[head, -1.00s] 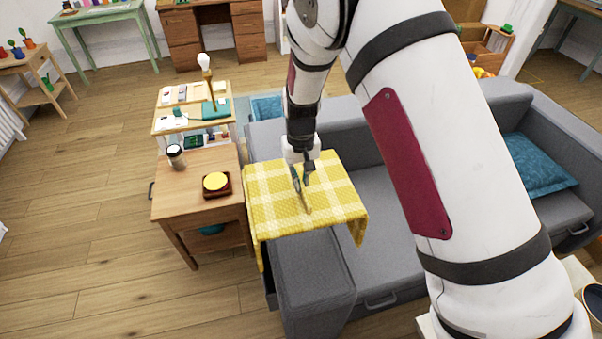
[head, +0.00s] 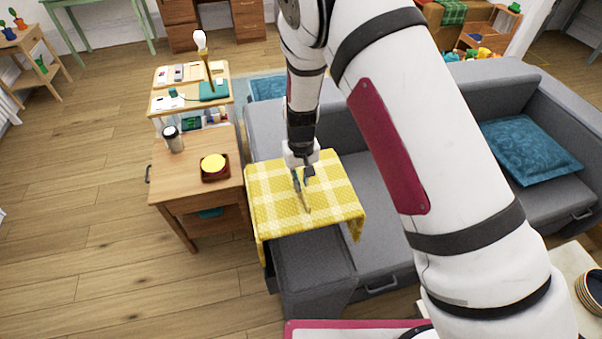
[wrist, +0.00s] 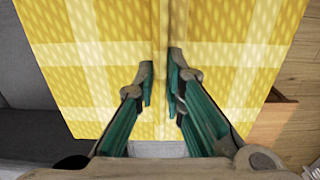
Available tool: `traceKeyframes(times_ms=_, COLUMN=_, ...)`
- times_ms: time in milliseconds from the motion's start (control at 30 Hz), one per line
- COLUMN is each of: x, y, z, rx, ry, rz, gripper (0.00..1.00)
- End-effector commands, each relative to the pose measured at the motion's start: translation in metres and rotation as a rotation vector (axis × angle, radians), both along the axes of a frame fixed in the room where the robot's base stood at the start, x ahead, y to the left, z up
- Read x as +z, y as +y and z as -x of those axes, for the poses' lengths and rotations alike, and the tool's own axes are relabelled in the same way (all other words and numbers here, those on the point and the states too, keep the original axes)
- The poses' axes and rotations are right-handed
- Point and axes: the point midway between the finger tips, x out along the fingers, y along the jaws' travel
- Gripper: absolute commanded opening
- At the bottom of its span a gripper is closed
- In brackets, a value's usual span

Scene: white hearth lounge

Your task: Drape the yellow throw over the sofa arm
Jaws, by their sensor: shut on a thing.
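The yellow throw (head: 280,196), with a pale check pattern, lies spread across the grey sofa arm (head: 312,268). One side hangs down toward the wooden side table and the other hangs over the seat side. My gripper (head: 302,183) points down at the middle of the throw and is shut on a raised fold of it. In the wrist view my gripper (wrist: 160,88) has its two teal-padded fingers close together on the fold, and the throw (wrist: 215,65) fills most of the picture. The front part of the sofa arm is bare.
A wooden side table (head: 190,184) stands close left of the sofa arm, with a yellow-topped item (head: 214,167) and a cup (head: 173,139) on it. A teal cushion (head: 529,148) lies on the sofa's right. Floor at the left is open.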

Motion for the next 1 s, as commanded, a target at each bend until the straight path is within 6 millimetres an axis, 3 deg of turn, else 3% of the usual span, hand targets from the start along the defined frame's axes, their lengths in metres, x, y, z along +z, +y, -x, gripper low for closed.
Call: traceKeyframes(times_ms=1000, x=-0.081, y=0.0, z=-0.001, rx=0.0, ry=0.0, rz=0.0, gripper=0.0)
